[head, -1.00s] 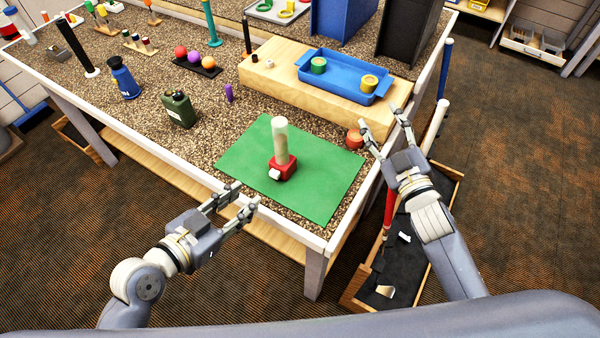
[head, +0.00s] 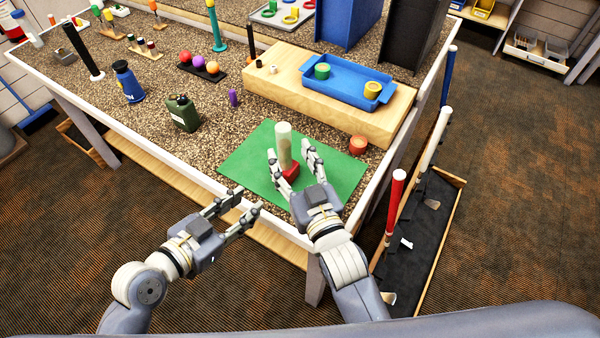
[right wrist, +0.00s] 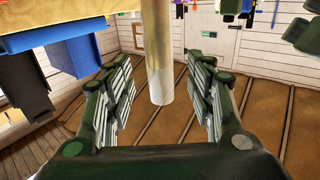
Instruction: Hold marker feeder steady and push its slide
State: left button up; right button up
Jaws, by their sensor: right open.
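The marker feeder stands upright on the green mat (head: 245,160), with a pale clear tube (head: 284,140) over a red base (head: 291,172). Its white slide is hidden behind my right gripper. My right gripper (head: 289,151) is open, with one finger on each side of the tube. In the right wrist view the tube (right wrist: 158,60) runs between the open fingers (right wrist: 160,95), with gaps on both sides. My left gripper (head: 248,199) is open and empty, at the table's front edge, left of the mat and apart from the feeder.
A wooden block (head: 300,100) with a blue tray (head: 345,92) lies behind the mat. Golf clubs stand right of the table.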

aim_at(287, 149)
jog(key=shift+x, duration=2.6)
grip_shut()
pick_arm(q)
grip_shut()
